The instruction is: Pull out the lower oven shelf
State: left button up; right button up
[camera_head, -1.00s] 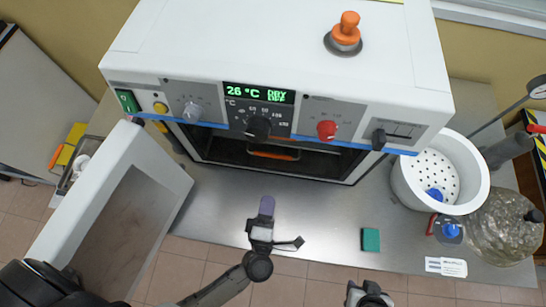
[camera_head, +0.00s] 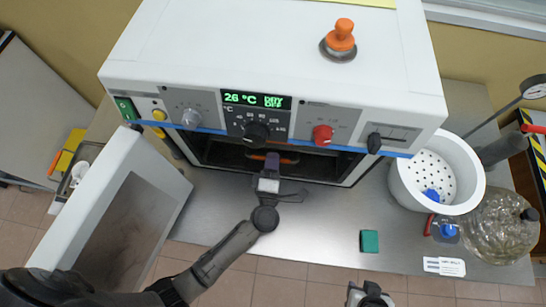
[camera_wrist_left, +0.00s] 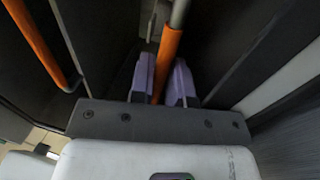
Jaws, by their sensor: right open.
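The oven (camera_head: 275,60) stands at the back with its door (camera_head: 120,205) swung open to the left. My left gripper (camera_head: 271,160) reaches into the oven opening. In the left wrist view its purple fingers (camera_wrist_left: 163,80) lie on both sides of an orange shelf handle bar (camera_wrist_left: 168,50). I cannot tell whether they press on it. A second orange bar (camera_wrist_left: 38,45) runs apart at the upper left. In the head view an orange handle (camera_head: 289,157) partly shows behind the gripper. My right gripper (camera_head: 370,294) is open and empty at the bottom edge.
A white perforated bucket (camera_head: 440,175), a glass flask (camera_head: 500,225) and a green block (camera_head: 369,241) stand on the steel table (camera_head: 315,225) to the right. The table in front of the oven is mostly clear. The door bounds the left side.

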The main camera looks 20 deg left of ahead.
pick_arm(q)
jog(key=shift+w, duration=0.15)
jog(key=shift+c, duration=0.4)
grip_shut()
